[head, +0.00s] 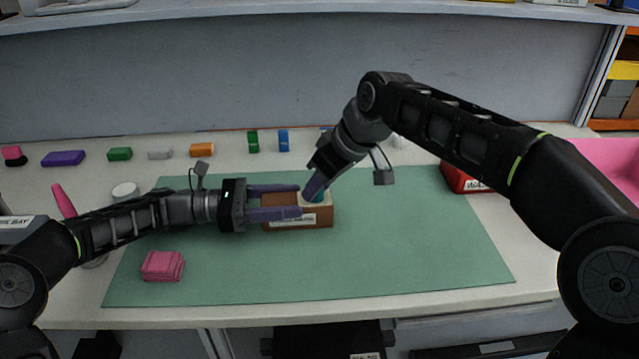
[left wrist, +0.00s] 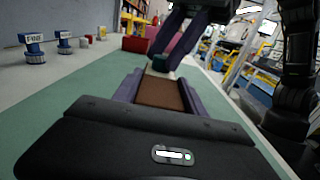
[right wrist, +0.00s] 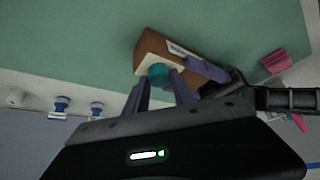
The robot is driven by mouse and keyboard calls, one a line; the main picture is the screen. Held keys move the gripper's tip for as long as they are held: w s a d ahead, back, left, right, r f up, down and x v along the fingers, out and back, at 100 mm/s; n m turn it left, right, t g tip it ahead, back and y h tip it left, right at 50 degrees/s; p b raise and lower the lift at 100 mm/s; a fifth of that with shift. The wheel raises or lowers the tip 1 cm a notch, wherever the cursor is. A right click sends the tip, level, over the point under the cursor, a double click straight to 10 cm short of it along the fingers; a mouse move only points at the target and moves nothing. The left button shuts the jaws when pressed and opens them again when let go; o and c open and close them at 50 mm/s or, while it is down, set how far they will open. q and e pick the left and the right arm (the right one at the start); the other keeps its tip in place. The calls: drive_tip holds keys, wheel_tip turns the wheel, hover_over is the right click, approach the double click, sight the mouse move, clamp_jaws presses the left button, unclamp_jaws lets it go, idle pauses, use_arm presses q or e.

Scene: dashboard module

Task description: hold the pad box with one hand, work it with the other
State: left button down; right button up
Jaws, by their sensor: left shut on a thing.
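The pad box is a brown block (head: 283,199) with a cream panel, a white label and a teal round knob (head: 319,197), lying on the green mat. My left gripper (head: 299,200) is shut on the box, one finger along each long side; the left wrist view shows the brown face (left wrist: 160,92) between the fingers. My right gripper (head: 315,190) points down at the knob. In the right wrist view its fingers are spread apart, with the tips close to the teal knob (right wrist: 158,74). Whether they touch it I cannot tell.
The green mat (head: 420,260) is mostly free in front and to the right. A pink block (head: 162,266) lies at its front left. A red box (head: 462,180) stands at the back right. Several small coloured blocks, such as a purple one (head: 63,158), line the back of the table.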

clamp_jaws()
drive_tip(key=shift+r, duration=0.2)
drive_tip(key=shift+r, duration=2.85)
use_arm(q)
drive_tip(key=c, duration=0.6)
unclamp_jaws()
drive_tip(key=shift+r, duration=0.1)
